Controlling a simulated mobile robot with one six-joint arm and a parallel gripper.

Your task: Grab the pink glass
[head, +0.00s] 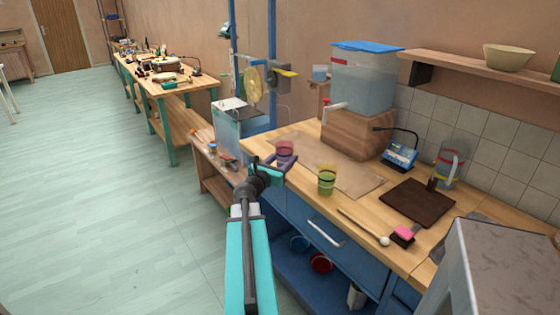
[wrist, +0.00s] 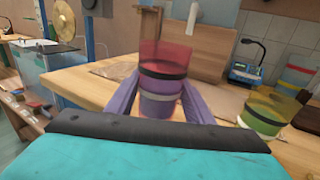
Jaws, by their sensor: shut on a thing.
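The pink glass (head: 285,149) is at the left front of the wooden counter in the head view. It has a clear pink upper part, a dark band and a purple lower part. In the wrist view the pink glass (wrist: 161,79) stands upright between the two purple fingers. My gripper (head: 279,163) is shut on it, with a finger on each side of its lower part; it also shows in the wrist view (wrist: 160,103). I cannot tell whether the glass base touches the counter.
A yellow-green glass (head: 327,181) stands to the right of the pink glass, and shows in the wrist view (wrist: 268,112). Behind are a wooden box (head: 352,133) with a water tank (head: 362,82) on it. A mallet (head: 366,229) and a dark board (head: 418,203) lie farther right.

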